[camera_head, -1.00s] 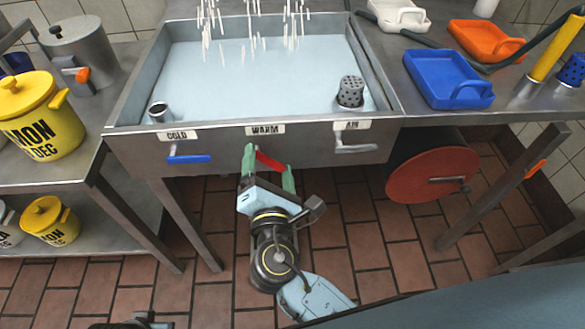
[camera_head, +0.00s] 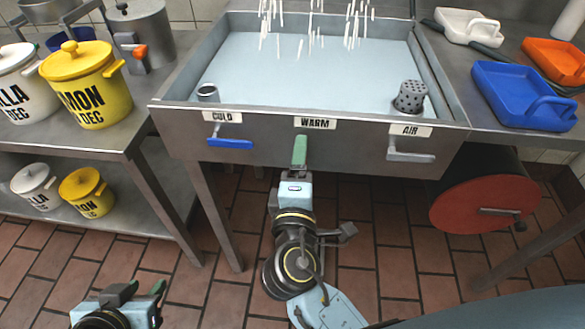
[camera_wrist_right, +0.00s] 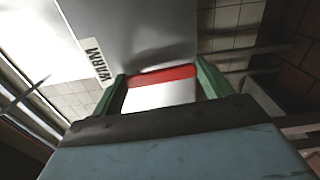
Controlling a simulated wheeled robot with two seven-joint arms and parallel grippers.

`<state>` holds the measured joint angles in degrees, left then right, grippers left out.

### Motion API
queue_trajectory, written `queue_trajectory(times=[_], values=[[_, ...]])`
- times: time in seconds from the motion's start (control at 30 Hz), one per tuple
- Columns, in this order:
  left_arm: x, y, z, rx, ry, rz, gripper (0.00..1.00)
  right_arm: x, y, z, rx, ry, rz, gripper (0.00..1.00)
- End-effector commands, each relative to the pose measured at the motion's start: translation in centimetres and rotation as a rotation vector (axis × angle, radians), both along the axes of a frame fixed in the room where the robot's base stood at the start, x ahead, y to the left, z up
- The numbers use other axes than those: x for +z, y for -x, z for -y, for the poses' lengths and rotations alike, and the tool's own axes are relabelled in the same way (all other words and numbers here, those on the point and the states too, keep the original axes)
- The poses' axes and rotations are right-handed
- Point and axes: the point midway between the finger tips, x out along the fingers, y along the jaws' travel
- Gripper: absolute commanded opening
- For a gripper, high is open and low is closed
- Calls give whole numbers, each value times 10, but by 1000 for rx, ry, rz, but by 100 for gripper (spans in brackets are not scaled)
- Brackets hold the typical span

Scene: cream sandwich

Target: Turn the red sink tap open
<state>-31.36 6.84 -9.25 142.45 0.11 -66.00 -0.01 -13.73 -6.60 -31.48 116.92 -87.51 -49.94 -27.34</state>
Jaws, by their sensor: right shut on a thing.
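The red tap handle (camera_wrist_right: 163,76) lies across between the green fingers of my right gripper (camera_wrist_right: 160,84) in the right wrist view, beside the WARM label (camera_wrist_right: 95,59). In the head view my right gripper (camera_head: 299,152) is at the sink's front panel under the WARM label (camera_head: 315,122), its fingers seen edge-on and hiding the red handle. It is shut on the handle. My left gripper (camera_head: 139,290) is low at the bottom left, away from the sink, its fingers apart and empty.
Streams of water (camera_head: 310,30) fall into the sink (camera_head: 310,70). A blue COLD handle (camera_head: 230,143) and a grey AIR handle (camera_head: 411,156) flank the right gripper. A red reel (camera_head: 480,205) hangs at right. Yellow pots (camera_head: 90,90) stand on the left shelf.

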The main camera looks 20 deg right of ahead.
Motion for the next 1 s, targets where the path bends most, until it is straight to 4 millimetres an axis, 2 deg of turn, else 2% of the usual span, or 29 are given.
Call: queue_trajectory(times=[0.17,0.53,0.57,0.6,0.7,1.0], values=[[5,-6,3,-4,11,44,36,-1,1,2,-6,-22,6,37],[5,-7,3,-4,12,49,36,-1,1,2,-7,-24,7,37],[5,-7,3,-4,12,48,36,-1,1,2,-7,-24,7,80],[5,-7,3,-4,12,48,36,-1,1,2,-7,-24,7,86],[5,-7,3,-4,12,48,36,-1,1,2,-7,-23,7,99],[5,-7,3,-4,12,48,36,-1,2,0,-6,-23,8,100]])
